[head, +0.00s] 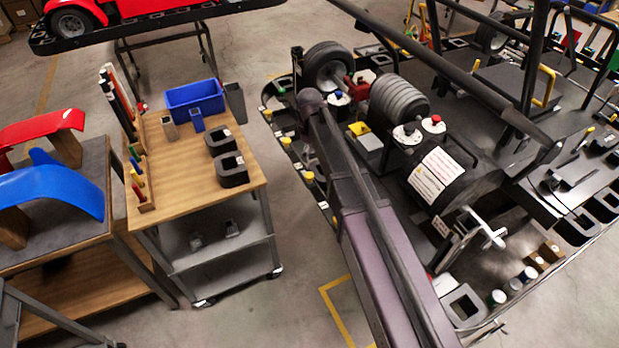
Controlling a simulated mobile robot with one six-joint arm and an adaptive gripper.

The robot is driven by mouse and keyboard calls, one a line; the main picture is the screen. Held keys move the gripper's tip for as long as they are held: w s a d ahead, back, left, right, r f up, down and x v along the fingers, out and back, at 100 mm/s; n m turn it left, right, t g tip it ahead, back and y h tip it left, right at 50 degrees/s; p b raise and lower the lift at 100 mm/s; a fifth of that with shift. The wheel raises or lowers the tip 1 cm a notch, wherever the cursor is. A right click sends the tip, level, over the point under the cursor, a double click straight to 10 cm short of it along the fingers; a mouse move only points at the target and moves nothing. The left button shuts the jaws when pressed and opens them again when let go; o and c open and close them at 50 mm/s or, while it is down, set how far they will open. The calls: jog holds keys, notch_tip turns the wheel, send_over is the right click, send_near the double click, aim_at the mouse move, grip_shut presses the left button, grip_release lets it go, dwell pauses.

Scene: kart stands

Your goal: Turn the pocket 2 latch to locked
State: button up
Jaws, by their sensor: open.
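The kart stand tray (327,207) fills the right half of the head view. Several small yellow pieces, possibly latches, line its left rim: one near the back (267,113), one further forward (286,140) and one nearer still (309,176). I cannot tell which, if any, is the pocket 2 latch, or whether it is turned. Any pocket numbers are too small to read. A long grey-purple beam crosses in front of the tray and hides part of its near-left side. I cannot make out my gripper in this view.
A wooden-topped cart (185,185) holds a blue bin (195,98) and black blocks. A bench with red (40,127) and blue (55,190) body panels stands at left. A dark tube (440,65) spans the stand. Bare floor (290,245) lies between cart and stand.

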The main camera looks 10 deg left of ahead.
aim_at(309, 175)
jog(key=shift+f+b, duration=4.95)
jog(key=shift+f, duration=0.25)
grip_shut()
